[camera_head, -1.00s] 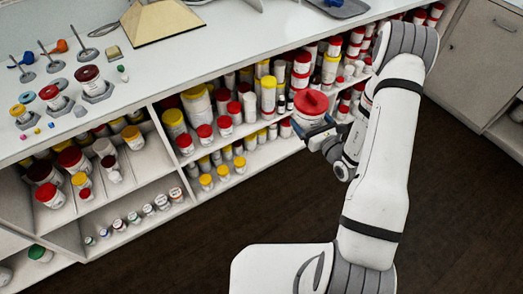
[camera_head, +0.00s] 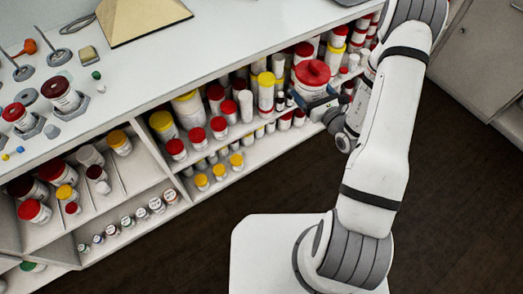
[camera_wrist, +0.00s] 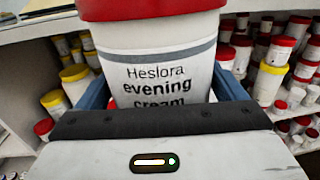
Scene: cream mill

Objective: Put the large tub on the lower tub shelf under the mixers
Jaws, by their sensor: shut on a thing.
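The large tub (camera_head: 311,76) is white with a red lid and stays upright in my gripper (camera_head: 318,105). In the wrist view the tub (camera_wrist: 158,65) fills the upper middle, and its label reads "Heslora evening cream". The blue fingers of my gripper (camera_wrist: 164,92) are shut on its sides. The tub is in front of the crowded shelves, near their front edge; its base is hidden. A lower shelf (camera_head: 125,217) with small jars is at the lower left, below slanted compartments of tubs. I cannot tell the mixers for certain; grey stands with tubs (camera_head: 60,95) are on the counter.
The white counter (camera_head: 215,45) runs above the shelves. Red- and yellow-lidded tubs (camera_head: 265,92) crowd the middle shelves. A beige pyramid-shaped object (camera_head: 140,18) stands on the counter. The dark floor (camera_head: 180,255) in front of the shelves is clear.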

